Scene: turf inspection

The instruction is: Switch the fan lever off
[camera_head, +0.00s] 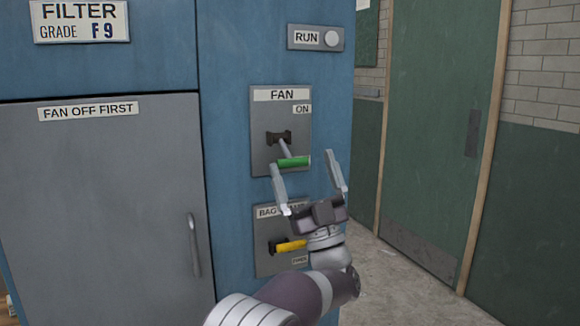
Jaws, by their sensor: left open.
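The fan lever (294,161) has a green handle on a short metal stem. It sticks out of a grey plate (262,152) labelled FAN, with ON marked at the plate's upper right. My left gripper (308,172) is open, fingers pointing up, just below and around the right part of the green handle in the picture. I cannot tell whether a finger touches the handle. The gripper appears empty. My right gripper is not in view.
Below the fan plate is a second plate (262,262) with a yellow handle (291,246), its label partly hidden by my gripper. A RUN lamp (332,39) sits above. A grey door (110,210) reads FAN OFF FIRST. Open floor (400,290) lies right.

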